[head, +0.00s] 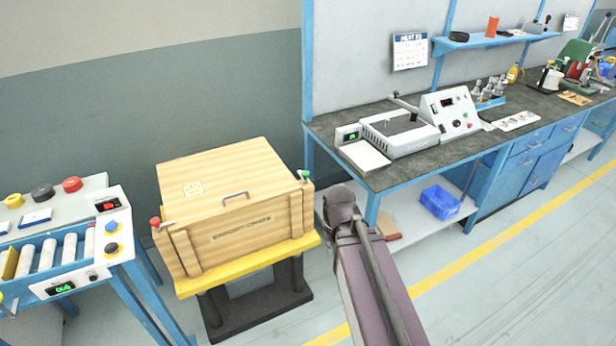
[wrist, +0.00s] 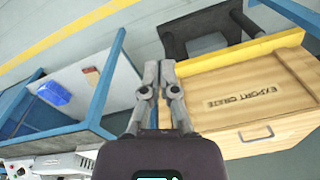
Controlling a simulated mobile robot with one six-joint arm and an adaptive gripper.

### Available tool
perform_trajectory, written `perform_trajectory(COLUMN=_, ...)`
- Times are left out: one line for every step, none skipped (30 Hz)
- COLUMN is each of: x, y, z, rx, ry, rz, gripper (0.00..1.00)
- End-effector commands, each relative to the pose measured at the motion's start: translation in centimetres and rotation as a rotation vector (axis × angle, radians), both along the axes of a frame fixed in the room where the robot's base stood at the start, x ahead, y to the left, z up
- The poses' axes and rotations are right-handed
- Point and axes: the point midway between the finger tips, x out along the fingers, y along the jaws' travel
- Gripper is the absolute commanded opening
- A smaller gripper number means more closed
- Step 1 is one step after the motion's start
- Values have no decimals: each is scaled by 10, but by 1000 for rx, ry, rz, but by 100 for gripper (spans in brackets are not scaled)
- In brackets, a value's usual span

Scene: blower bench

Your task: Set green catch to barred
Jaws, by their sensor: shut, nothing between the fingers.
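A wooden crate (head: 235,225) with a shut lid stands on a yellow-topped stand. The green catch (head: 306,174) is a small green-tipped part at the crate's upper right front corner in the head view; its setting is too small to read. A red catch (head: 155,222) sits at the left front corner. My gripper (wrist: 159,65) is shut and empty in the wrist view, beside the crate's end. The crate (wrist: 205,90) also shows there, right of the fingers, with its handle and label. The green catch cannot be made out in the wrist view. The fingers are hidden in the head view.
A blue-framed workbench (head: 330,130) with instruments stands to the right, with a blue bin (head: 440,202) on its lower shelf. A roller conveyor (head: 60,255) with a button panel stands at the left. Open floor lies in front, right of the stand.

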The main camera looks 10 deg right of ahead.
Motion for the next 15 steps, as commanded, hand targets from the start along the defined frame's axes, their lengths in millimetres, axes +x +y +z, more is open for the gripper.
perform_trajectory(x=6, y=1, z=-7, rx=18, ry=-8, rz=-4, gripper=0)
perform_trajectory(x=10, y=0, z=-10, rx=32, ry=-15, rz=-10, gripper=0)
perform_trajectory(x=16, y=1, z=-15, rx=53, ry=-26, rz=-16, gripper=0)
perform_trajectory(x=21, y=2, z=-19, rx=72, ry=-36, rz=-21, gripper=0)
perform_trajectory(x=27, y=4, z=-23, rx=94, ry=-46, rz=-26, gripper=0)
perform_trajectory(x=35, y=7, z=-28, rx=125, ry=-62, rz=-34, gripper=0)
perform_trajectory(x=42, y=9, z=-32, rx=150, ry=-76, rz=-40, gripper=0)
perform_trajectory(x=49, y=11, z=-36, rx=177, ry=-89, rz=-47, gripper=0)
perform_trajectory(x=59, y=14, z=-42, rx=217, ry=-109, rz=-58, gripper=0)
perform_trajectory(x=67, y=16, z=-46, rx=248, ry=-125, rz=-67, gripper=0)
perform_trajectory(x=76, y=18, z=-50, rx=279, ry=-143, rz=-78, gripper=0)
perform_trajectory(x=87, y=21, z=-55, rx=324, ry=-166, rz=-92, gripper=0)
perform_trajectory(x=96, y=22, z=-58, rx=357, ry=-184, rz=-104, gripper=0)
perform_trajectory(x=105, y=24, z=-62, rx=390, ry=-202, rz=-116, gripper=0)
perform_trajectory(x=117, y=26, z=-65, rx=435, ry=-226, rz=-133, gripper=0)
